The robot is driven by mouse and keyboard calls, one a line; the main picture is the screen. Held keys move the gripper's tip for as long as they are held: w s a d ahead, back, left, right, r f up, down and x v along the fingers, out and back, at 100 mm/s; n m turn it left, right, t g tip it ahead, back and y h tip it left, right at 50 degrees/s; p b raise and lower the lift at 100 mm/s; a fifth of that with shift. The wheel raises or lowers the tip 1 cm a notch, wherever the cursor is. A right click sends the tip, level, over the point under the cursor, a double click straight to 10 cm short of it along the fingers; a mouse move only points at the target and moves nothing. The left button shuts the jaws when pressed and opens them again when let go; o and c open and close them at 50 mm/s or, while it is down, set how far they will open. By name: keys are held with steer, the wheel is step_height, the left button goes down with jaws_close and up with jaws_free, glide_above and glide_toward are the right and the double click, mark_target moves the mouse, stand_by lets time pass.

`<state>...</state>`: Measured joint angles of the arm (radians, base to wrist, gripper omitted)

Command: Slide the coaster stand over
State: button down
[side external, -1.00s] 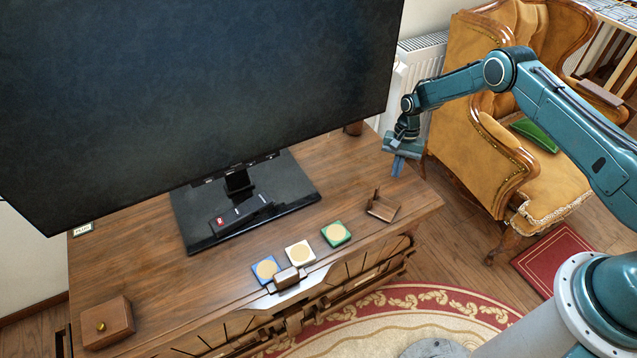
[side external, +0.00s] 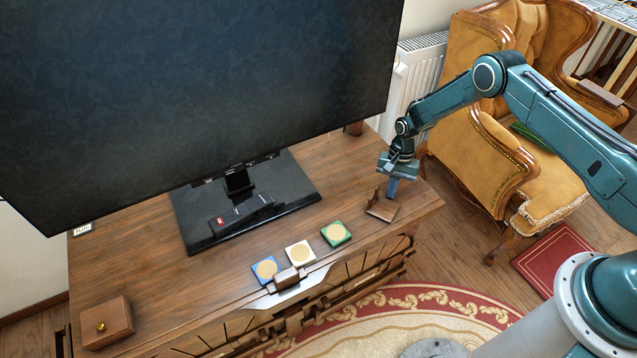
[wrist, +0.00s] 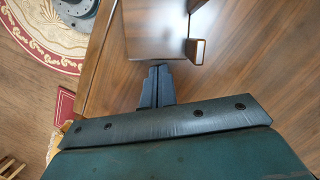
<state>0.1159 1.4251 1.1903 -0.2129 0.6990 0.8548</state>
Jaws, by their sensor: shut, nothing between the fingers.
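The coaster stand (side external: 381,211) is a small brown wooden piece with a flat base and an upright part. It stands near the right end of the wooden cabinet top and also shows at the top of the wrist view (wrist: 155,32). My gripper (side external: 392,193) is shut and empty, pointing down just behind the stand. In the wrist view its closed fingertips (wrist: 156,72) are close to the edge of the stand's base; I cannot tell whether they touch. Three square coasters lie along the front edge: blue (side external: 266,270), white (side external: 300,252) and green (side external: 336,234).
A large television on a black base (side external: 250,215) takes up the back of the cabinet top (side external: 150,240). A remote (side external: 240,212) lies on that base. A wooden box (side external: 108,323) is at the front left. An armchair (side external: 480,150) stands beyond the right end.

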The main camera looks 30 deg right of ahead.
stand_by(0.3)
steer(key=shift+s+a, duration=0.7)
steer(key=shift+a, duration=0.05)
steer(key=shift+w+d, duration=0.1)
steer(key=shift+w+d, duration=1.1)
steer(key=shift+d, duration=0.15)
steer(key=v, duration=1)
steer(key=shift+d, duration=0.2)
steer(key=shift+w, duration=0.15)
